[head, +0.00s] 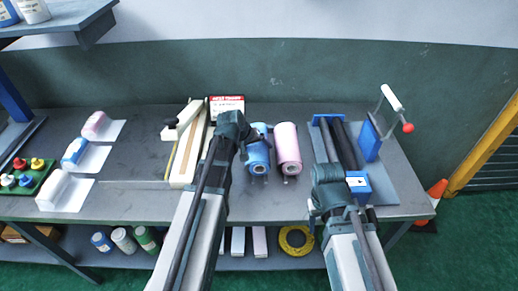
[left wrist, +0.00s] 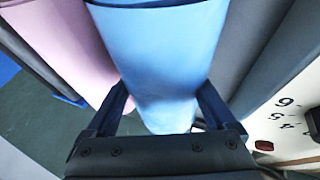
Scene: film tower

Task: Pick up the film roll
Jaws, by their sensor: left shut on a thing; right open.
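My left gripper (head: 246,135) is at the blue roll's upper left side. In the left wrist view its two fingers (left wrist: 166,105) lie on either side of the blue roll (left wrist: 165,50) and are shut on it. The pink roll (left wrist: 65,45) is beside it there. My right gripper (head: 328,180) is open over the near left part of the roller machine (head: 368,140); its fingertips are hard to make out.
Small coloured rolls on white sheets (head: 85,150) and a green tray (head: 25,180) are at the far left. The bench (head: 135,165) is bare between.

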